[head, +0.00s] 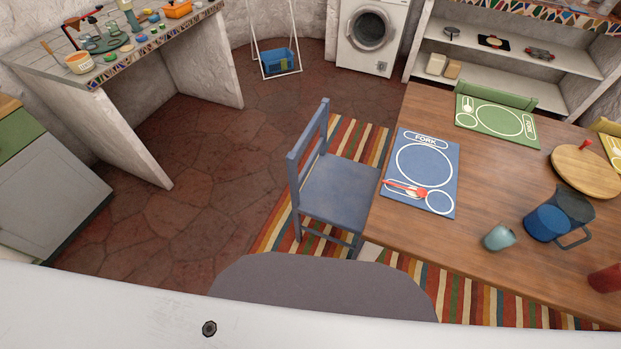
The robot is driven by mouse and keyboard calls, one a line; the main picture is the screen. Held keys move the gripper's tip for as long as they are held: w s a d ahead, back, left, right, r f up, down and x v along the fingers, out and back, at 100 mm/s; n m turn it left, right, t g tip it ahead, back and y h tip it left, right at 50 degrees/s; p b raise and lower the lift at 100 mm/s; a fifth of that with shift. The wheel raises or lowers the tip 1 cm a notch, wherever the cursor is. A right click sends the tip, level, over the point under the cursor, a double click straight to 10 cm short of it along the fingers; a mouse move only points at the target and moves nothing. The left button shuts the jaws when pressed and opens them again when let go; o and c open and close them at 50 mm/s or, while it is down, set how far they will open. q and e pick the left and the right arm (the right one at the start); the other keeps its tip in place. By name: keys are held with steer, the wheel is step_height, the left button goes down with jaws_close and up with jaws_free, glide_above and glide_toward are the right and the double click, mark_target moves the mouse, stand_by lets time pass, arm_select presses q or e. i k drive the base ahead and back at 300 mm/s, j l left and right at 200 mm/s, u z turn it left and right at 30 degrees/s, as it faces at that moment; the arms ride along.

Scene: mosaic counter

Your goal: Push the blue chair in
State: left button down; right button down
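The blue chair (340,192) stands upright on a striped rug at the left side of the wooden table (500,220). Its seat faces the table, and the seat's right edge meets the table's left edge in the picture. Its backrest (307,150) is on the left, apart from the table. A blue placemat (422,170) lies on the table in front of the chair. Neither of my grippers is in view.
The striped rug (362,140) lies under the chair and table. Open stone floor (215,165) is left of the chair. A mosaic counter (125,50) stands at upper left, a washing machine (372,35) at the back. A jug (550,218) and cup (498,237) stand on the table.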

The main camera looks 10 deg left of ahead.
mark_target(339, 192)
steer(key=i+j+z, duration=0.4)
steer(key=j, duration=0.25)
steer(key=i+j+z, duration=0.1)
steer(key=j+z, duration=0.35)
steer(key=j, duration=0.25)
steer(key=i+j+z, duration=0.1)
steer(key=j+z, duration=0.3)
steer(key=j, duration=0.35)
steer(key=j+z, duration=0.45)
steer(key=j, duration=0.35)
